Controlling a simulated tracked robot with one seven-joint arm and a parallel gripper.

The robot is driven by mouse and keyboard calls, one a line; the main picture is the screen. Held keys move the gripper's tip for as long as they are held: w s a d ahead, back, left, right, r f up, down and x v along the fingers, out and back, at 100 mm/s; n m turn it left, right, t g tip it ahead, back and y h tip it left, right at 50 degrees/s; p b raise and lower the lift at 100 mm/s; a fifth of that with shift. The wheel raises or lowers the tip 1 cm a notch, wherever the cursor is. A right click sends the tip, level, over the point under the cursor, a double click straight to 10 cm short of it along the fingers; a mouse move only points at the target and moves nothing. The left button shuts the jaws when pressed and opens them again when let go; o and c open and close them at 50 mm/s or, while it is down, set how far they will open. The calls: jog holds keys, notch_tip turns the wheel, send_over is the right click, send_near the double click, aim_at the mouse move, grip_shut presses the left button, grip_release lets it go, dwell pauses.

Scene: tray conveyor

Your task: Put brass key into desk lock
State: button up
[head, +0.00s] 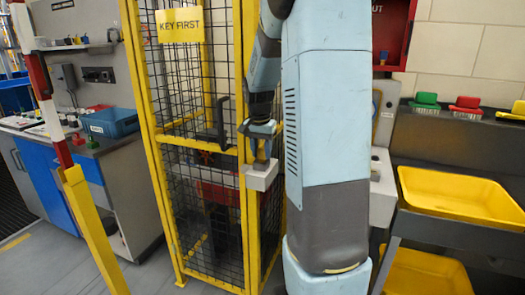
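My gripper (262,152) points down just above a white box (262,178) fixed to the yellow post of the mesh cage. A small brass-coloured piece shows between the fingers and the box top; it may be the brass key, but it is too small to tell. Whether the fingers are closed on it cannot be made out. The grey-topped desk (25,122) with small controls stands at the left, with blue doors below. Its lock cannot be picked out at this size.
The yellow cage (160,135) carries a "KEY FIRST" sign (180,25). A yellow post (92,230) with a red-and-white barrier arm (42,90) stands before the desk. A blue box (112,122) sits near the desk. Yellow trays (460,208) are at right. Floor at lower left is clear.

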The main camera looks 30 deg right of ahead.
jog(key=c, duration=0.6)
jog(key=shift+r, duration=1.9)
jog(key=shift+r, duration=1.9)
jog(key=shift+s, duration=0.1)
